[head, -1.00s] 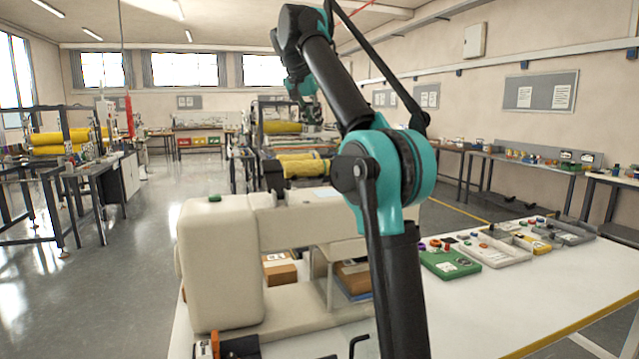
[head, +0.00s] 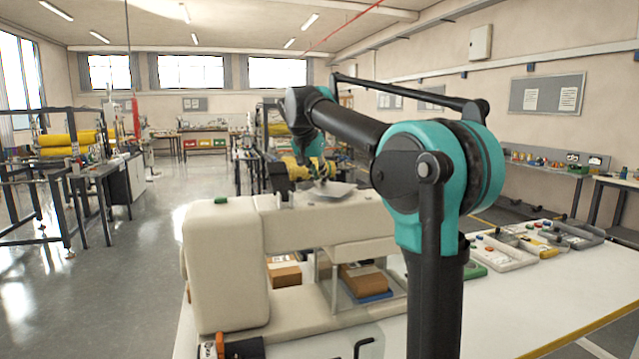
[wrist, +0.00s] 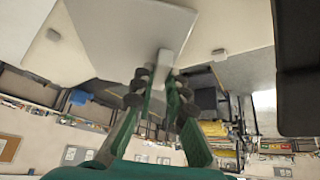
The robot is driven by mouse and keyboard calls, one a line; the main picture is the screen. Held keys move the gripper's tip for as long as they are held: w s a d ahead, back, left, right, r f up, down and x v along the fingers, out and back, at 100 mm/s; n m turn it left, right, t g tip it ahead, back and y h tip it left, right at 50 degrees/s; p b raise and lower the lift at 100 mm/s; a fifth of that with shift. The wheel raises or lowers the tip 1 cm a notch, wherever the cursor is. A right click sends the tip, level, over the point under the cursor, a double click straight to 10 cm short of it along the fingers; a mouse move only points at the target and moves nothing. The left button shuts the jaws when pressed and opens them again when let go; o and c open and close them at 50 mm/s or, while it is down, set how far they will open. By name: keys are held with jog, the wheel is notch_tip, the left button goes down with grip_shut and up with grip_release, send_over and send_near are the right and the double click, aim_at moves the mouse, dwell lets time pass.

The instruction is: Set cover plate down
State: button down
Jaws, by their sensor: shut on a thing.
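The cover plate (wrist: 115,40) is a light grey flat piece in the wrist view, with a small block-like grip (wrist: 165,62) on it. My gripper (wrist: 162,84) has its green fingers closed on that grip. In the head view the plate (head: 335,189) shows as a pale grey shape just above the arm of the cream sewing machine (head: 225,262). Whether it touches the machine cannot be told. The fingers are hard to make out there against the yellow rolls behind.
Brown boxes (head: 284,274) lie under the machine arm on the white table (head: 540,290). Trays of small parts (head: 505,252) stand on the right side of the table. A small green item (head: 221,200) sits on top of the machine. The table's front right is clear.

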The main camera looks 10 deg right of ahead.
jog(key=shift+f, duration=0.75)
jog(key=shift+f, duration=0.15)
jog(key=c, duration=1.5)
grip_release()
jog(key=shift+c, duration=0.2)
jog(key=v, duration=1.2)
